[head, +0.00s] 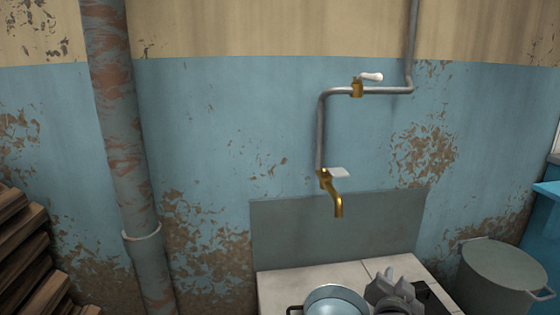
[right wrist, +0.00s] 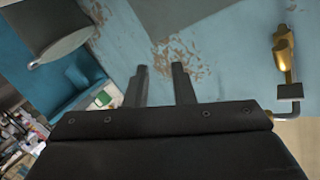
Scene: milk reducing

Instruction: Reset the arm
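My right gripper (head: 392,279) shows at the bottom of the head view, beside a blue pot (head: 335,302) and above the tiled counter. In the right wrist view its two dark fingers (right wrist: 161,86) stand apart with nothing between them. The blue wall shows beyond them. My left gripper is in neither view.
A brass tap (head: 336,195) on a pipe hangs over the tiled counter (head: 292,279). It also shows in the right wrist view (right wrist: 281,55). A grey bin (head: 492,280) stands at right, stacked wood (head: 25,250) at left. A thick pipe (head: 118,130) runs down the wall.

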